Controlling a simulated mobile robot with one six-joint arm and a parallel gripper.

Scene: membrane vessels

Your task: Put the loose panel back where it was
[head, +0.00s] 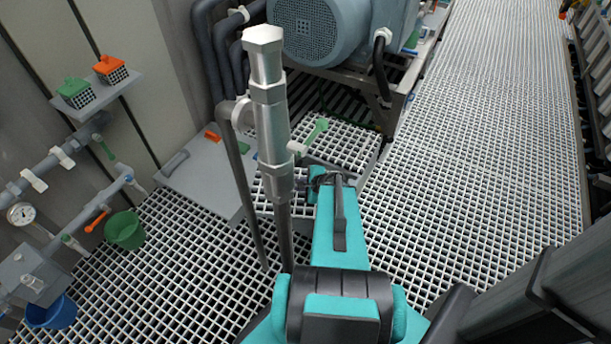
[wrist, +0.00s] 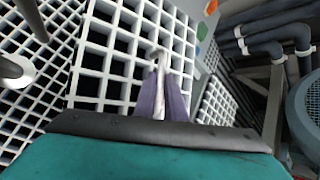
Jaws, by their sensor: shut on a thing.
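The loose panel is a white square-mesh grating. In the wrist view the panel (wrist: 112,62) fills the middle, close to the camera, and its left edge stands out over the floor mesh. In the head view the panel (head: 352,142) shows beyond my arm, below the pump, partly hidden by the steel pipe and my arm. My gripper (head: 318,180) is at its near side, mostly hidden by my own arm. I cannot tell how far the panel is above the floor. The panel's opening is not clearly visible.
A steel pipe (head: 271,120) with a green-handled valve stands just left of my arm. A blue-grey pump (head: 320,30) is behind the panel. A grey plate (head: 200,165) lies to the left. Buckets (head: 124,230) stand at far left. The floor grating (head: 460,150) on the right is clear.

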